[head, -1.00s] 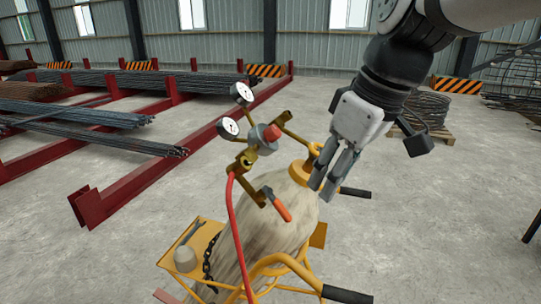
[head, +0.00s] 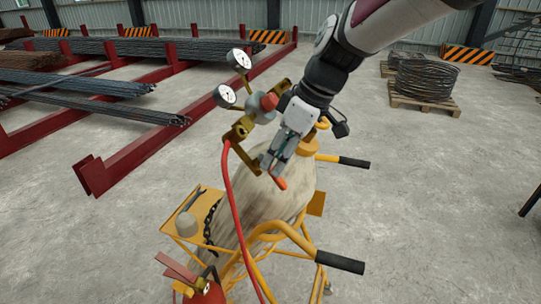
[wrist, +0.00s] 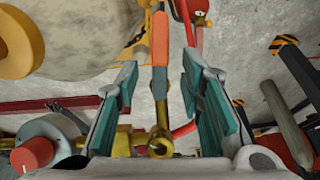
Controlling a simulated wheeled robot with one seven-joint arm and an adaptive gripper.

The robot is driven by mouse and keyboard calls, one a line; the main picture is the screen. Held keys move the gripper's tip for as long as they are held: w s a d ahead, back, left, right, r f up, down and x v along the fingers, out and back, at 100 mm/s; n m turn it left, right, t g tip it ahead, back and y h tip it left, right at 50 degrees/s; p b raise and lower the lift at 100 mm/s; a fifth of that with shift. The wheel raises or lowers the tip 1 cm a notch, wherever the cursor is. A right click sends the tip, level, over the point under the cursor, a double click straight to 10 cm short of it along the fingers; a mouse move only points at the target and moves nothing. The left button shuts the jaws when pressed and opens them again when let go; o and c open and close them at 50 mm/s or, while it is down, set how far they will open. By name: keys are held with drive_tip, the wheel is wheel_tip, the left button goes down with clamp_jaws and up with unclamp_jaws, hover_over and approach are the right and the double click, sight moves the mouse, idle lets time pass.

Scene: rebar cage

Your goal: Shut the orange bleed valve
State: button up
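The bleed valve's orange lever grip (head: 281,184) sticks out beyond my gripper in the head view. In the wrist view the orange grip (wrist: 160,40) lies lengthwise between my fingers, on a brass stem leading to a brass valve body (wrist: 158,142). My gripper (head: 273,167) is at the lever, pointing down at it, and partly hides it in the head view. The wrist view shows the gripper (wrist: 160,75) open, a finger on each side of the lever with gaps visible. The valve sits on a brass manifold with two white gauges (head: 238,60) and a red knob (wrist: 33,154).
A pale, dirty cylinder (head: 285,190) stands tilted on a yellow trolley (head: 283,232) with black handles. A red hose (head: 231,195) runs down from the manifold. A red extinguisher (head: 207,293) is below. Red rebar racks (head: 130,165) are behind left; open floor lies right.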

sight(270, 170)
drive_tip(key=shift+x, duration=2.5)
clamp_jaws()
